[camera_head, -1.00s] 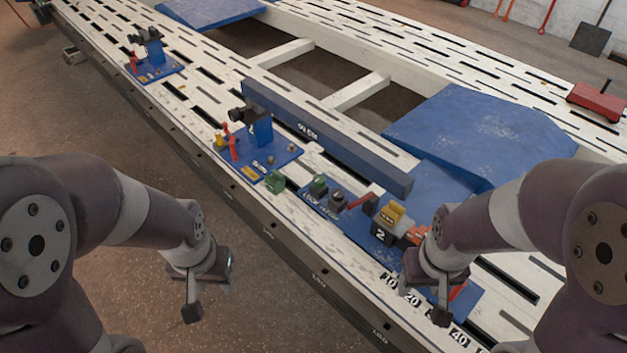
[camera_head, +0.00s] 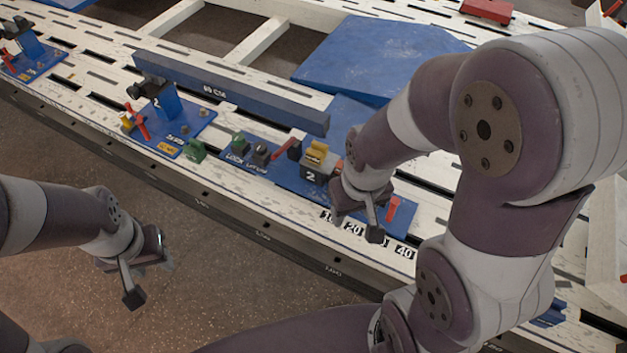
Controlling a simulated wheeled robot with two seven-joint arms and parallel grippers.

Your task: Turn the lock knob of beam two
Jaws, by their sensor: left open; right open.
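The blue beam (camera_head: 230,92) lies along the white bench, beside a blue post marked 2 (camera_head: 165,103). In front of the beam, a blue plate lettered LOCK and LATCH (camera_head: 240,163) carries a dark knob (camera_head: 261,154), a green block (camera_head: 240,142) and a red lever (camera_head: 283,149). Which part is the lock knob is too small to be sure; the dark knob sits by the lettering. My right gripper (camera_head: 360,218) is open and empty, right of the plate near a number strip. My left gripper (camera_head: 149,279) is open and empty over the floor, in front of the bench.
A grey block marked 2 with a yellow top (camera_head: 315,160) stands between the knob and my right gripper. A loose-looking green block (camera_head: 194,151) sits left of the plate. A blue panel (camera_head: 375,60) and red tool (camera_head: 487,10) lie behind. Floor is clear at front left.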

